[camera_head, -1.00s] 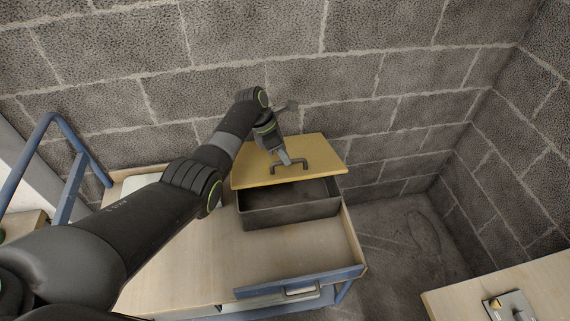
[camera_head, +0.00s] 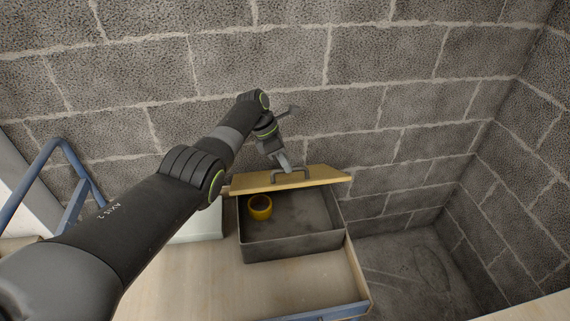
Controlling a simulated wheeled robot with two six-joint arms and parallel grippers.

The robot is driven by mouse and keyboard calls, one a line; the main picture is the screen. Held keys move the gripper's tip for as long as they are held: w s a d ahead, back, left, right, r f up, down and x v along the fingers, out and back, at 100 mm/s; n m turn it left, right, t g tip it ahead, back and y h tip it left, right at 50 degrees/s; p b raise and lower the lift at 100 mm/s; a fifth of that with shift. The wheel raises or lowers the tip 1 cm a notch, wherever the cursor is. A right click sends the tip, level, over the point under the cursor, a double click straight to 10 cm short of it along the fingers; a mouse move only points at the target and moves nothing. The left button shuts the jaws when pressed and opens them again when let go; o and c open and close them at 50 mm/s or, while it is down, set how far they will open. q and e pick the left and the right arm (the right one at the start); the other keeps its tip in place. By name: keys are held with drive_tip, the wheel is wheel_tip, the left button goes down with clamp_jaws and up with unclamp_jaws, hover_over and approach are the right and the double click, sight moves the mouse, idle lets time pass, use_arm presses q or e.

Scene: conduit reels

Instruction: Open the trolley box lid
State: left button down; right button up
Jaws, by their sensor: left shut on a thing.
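The trolley box (camera_head: 290,242) is a dark grey open-topped box on the wooden trolley top. Its yellow wooden lid (camera_head: 325,176) is tilted up steeply along the box's back edge, so the inside shows. A dark bracket handle (camera_head: 301,172) sits on the lid. My left gripper (camera_head: 286,168) reaches in from the left and is shut on the lid handle. A yellow ring-shaped roll (camera_head: 260,207) lies inside the box at its back left. My right gripper is out of view.
The wooden trolley top (camera_head: 200,280) is clear in front of the box. A pale flat case (camera_head: 198,228) lies left of the box, partly behind my arm. A blue rail (camera_head: 40,165) stands at the left. A block wall (camera_head: 230,60) rises close behind.

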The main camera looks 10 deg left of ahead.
use_arm(q)
drive_tip(key=shift+w+a+f, duration=0.15)
drive_tip(key=shift+a+f, duration=0.2)
drive_tip(key=shift+a, duration=0.1)
drive_tip(key=c, duration=1.7)
unclamp_jaws()
drive_tip(key=shift+w+f, duration=0.1)
drive_tip(key=shift+c, duration=0.2)
drive_tip(key=shift+o, duration=1.4)
drive_tip(key=shift+w+f, duration=0.35)
drive_tip(key=shift+w, duration=0.15)
drive_tip(key=shift+s+d+r, duration=0.1)
drive_tip(key=shift+r, duration=0.1)
drive_tip(key=shift+d, duration=0.1)
drive_tip(key=shift+r, duration=0.45)
drive_tip(key=v, duration=1.6)
drive_tip(key=shift+a+r, duration=0.2)
drive_tip(key=shift+a, duration=0.1)
